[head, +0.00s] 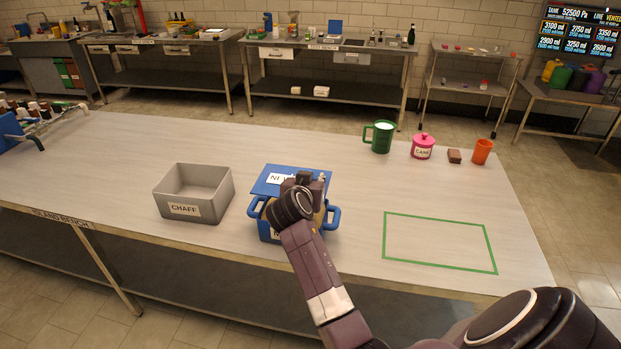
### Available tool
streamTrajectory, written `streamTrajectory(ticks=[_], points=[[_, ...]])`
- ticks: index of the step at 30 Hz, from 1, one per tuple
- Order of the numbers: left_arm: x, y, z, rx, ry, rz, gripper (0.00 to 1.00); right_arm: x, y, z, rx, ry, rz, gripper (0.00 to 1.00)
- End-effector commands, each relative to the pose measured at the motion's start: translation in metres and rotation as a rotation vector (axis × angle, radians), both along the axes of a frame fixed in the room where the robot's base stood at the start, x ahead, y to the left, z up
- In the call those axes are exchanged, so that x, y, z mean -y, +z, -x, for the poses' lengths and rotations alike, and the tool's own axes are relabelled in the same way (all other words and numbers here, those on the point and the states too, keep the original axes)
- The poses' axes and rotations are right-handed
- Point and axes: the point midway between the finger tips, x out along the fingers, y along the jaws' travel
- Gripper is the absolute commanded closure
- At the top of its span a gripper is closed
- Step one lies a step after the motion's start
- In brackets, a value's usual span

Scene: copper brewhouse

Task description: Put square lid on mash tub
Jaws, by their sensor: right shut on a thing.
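The mash tub (333,217) is a blue tub with a handle on each side and something tan inside; it stands on the island bench. The square lid (262,183) is a flat blue plate with a white label, partly readable. It is over the back part of the tub, and I cannot tell whether it touches the rim. My right gripper (318,179) is at the lid's right side, shut on it. My right wrist and arm hide much of the lid and the tub's front. My left gripper is not in view.
A grey box labelled CHAFF (190,209) stands left of the tub. A green outlined rectangle (437,217) on the right is empty. A green mug (381,138), pink jar (423,147), brown block (454,156) and orange cup (482,151) stand at the back right.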

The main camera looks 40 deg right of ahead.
Motion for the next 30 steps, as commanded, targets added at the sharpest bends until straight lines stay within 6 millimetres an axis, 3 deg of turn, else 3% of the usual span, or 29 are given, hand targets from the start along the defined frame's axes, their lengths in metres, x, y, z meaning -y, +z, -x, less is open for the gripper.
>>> streamTrajectory(ticks=[7, 14, 20, 30], points=[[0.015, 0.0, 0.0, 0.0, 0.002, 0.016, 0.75, 0.0, 0.0, 0.0, 0.0, -0.002, 0.0, 1.0], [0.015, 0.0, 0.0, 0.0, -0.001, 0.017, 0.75, 0.0, 0.0, 0.0, 0.001, -0.002, -0.004, 1.0], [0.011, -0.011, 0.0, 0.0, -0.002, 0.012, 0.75, 0.0, -0.014, 0.0, 0.001, -0.002, -0.003, 1.0], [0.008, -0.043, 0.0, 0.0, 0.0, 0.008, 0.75, 0.0, -0.053, 0.0, 0.0, -0.002, -0.002, 1.0]])
